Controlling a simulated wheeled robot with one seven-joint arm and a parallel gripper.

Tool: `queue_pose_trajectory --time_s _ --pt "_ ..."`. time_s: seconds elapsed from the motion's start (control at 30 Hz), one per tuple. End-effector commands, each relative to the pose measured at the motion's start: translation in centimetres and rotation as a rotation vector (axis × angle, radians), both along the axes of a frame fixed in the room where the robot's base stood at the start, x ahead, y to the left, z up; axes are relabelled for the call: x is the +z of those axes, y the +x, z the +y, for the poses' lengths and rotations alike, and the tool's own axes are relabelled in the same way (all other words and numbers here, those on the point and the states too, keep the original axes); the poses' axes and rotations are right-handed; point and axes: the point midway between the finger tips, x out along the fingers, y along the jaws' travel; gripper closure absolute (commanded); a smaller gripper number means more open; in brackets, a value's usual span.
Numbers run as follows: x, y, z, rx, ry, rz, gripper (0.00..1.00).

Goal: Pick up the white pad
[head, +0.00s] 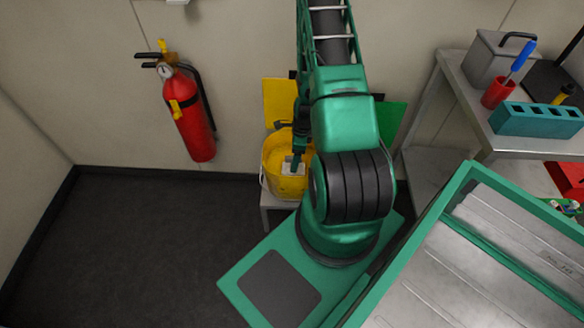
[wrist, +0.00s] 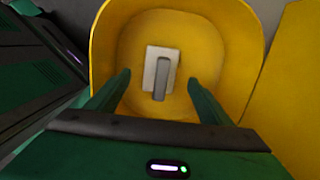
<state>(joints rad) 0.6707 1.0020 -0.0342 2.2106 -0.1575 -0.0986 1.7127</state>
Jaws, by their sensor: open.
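The white pad (wrist: 151,66) lies inside the yellow bucket (wrist: 108,30), on its bottom, in the wrist view. It is a pale rectangle with a grey raised bar, perhaps a handle, along its middle. In the head view the pad (head: 287,166) shows as a small pale patch in the bucket (head: 271,157). My gripper (wrist: 160,80) is open, with one green finger to each side of the pad in the picture. It points into the bucket, and I cannot tell how far above the pad the fingertips are. In the head view my gripper (head: 297,158) is partly hidden by my arm.
The bucket stands on a low stand (head: 266,215) against the wall. A yellow panel (head: 277,98) and a green panel (head: 390,122) are behind it. A red fire extinguisher (head: 190,118) hangs to the left. A metal shelf (head: 462,92) stands right. Dark floor at left is clear.

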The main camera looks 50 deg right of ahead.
Motion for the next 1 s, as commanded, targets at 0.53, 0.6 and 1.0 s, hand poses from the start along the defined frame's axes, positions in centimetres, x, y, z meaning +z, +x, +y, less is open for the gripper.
queue_pose_trajectory --time_s 0.53,0.6,1.0 --pt "-5.1 0.8 0.5 0.001 0.000 0.001 0.27" --pt "-5.6 0.8 0.6 0.001 0.001 0.002 0.27" --pt "-5.8 0.9 0.6 0.001 -0.001 0.001 0.50"
